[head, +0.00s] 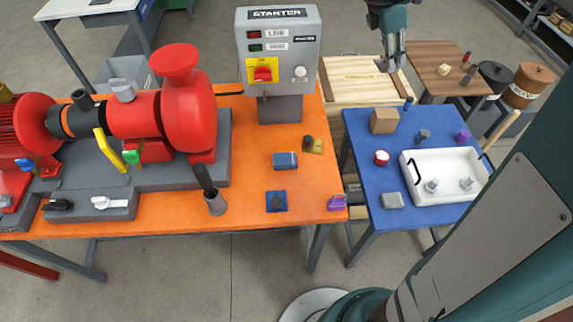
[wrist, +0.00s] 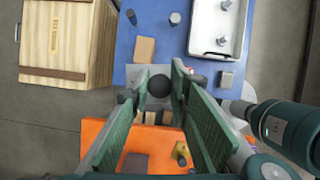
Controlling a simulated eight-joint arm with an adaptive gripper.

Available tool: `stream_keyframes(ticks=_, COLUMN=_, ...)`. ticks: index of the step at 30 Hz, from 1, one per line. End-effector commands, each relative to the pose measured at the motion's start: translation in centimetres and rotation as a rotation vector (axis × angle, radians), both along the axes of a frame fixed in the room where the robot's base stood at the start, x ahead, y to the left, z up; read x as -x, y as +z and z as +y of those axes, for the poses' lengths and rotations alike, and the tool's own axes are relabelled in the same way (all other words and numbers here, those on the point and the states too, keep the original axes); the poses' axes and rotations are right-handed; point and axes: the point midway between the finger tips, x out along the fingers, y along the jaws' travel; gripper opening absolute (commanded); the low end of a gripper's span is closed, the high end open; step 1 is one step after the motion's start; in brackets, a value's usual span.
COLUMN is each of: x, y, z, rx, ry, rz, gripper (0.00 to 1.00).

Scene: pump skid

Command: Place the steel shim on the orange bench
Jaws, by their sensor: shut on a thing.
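My gripper (head: 394,62) hangs from the top of the head view, pointing down, in front of the wooden crate. In the wrist view its two green pads (wrist: 160,88) close around a dark round knob. Grey shows around the knob, which I take as the steel shim (wrist: 160,86); the pads hide most of it. The orange bench (head: 250,215) is to the left of my gripper in the head view. It fills the lower part of the wrist view (wrist: 92,140). The held piece is above the benches, near the gap between them.
The blue bench (head: 358,133) holds a white tray (head: 440,197), a brown box (head: 384,120) and small parts.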

Motion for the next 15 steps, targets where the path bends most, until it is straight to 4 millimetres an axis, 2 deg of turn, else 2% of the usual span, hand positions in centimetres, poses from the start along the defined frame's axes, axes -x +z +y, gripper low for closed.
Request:
stream_keyframes(ticks=3, x=1.5, y=0.2, z=3.2, rx=0.0, ry=0.0, rz=0.001, gripper=0.06)
stream_keyframes(ticks=15, x=7.2, y=0.3, z=12.3, rx=0.0, ry=-0.024, rz=0.001, gripper=0.06)
